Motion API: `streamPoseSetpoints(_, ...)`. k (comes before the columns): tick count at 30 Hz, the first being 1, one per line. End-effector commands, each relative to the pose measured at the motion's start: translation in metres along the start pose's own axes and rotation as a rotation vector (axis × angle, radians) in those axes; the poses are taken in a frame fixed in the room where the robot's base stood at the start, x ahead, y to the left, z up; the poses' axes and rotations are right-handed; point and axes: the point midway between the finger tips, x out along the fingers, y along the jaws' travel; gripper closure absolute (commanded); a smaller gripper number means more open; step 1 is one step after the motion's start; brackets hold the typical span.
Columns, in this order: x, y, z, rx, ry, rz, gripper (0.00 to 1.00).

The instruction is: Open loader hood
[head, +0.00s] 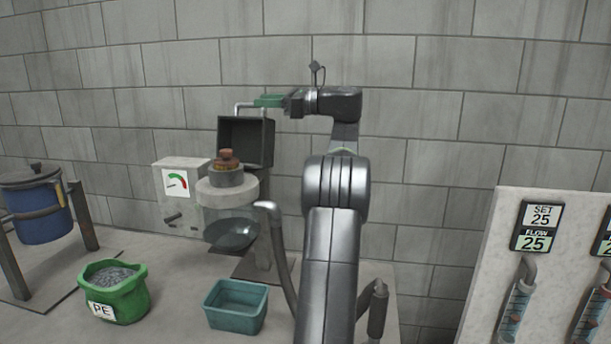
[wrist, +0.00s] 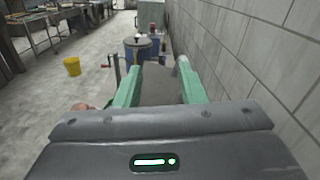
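The loader hood (head: 262,142) is a dark grey box shell. It stands tipped up behind the loader body (head: 240,190), its hollow inside facing the head camera. A brown filter (head: 227,160) sits exposed on the loader. A pale bent handle (head: 240,106) rises from the hood's top edge. My gripper (head: 262,101) has green fingers and is at this handle, above the hood. In the wrist view my gripper (wrist: 160,80) has its fingers wide apart, with the grey hood (wrist: 160,92) showing between them. A pale handle end (wrist: 183,62) is by the right fingertip; contact is unclear.
A green PE bag (head: 125,300) and a teal bin (head: 225,318) are in front. A blue drum (head: 42,212) is at left, a flow-meter panel (head: 490,230) at right. The block wall is close behind my arm.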

Motion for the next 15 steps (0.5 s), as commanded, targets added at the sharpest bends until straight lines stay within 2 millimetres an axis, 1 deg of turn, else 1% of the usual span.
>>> streamPoseSetpoints(1,0.011,0.001,0.002,0.0,-0.001,0.002,0.64)
streamPoseSetpoints(3,0.025,0.001,0.002,0.0,-0.001,0.003,0.64)
streamPoseSetpoints(8,0.049,0.001,0.002,0.001,0.0,0.001,0.64)
streamPoseSetpoints(9,0.052,0.0,0.002,0.004,0.0,0.0,0.64)
streamPoseSetpoints(15,0.05,-0.006,-0.002,0.033,0.0,-0.001,0.64)
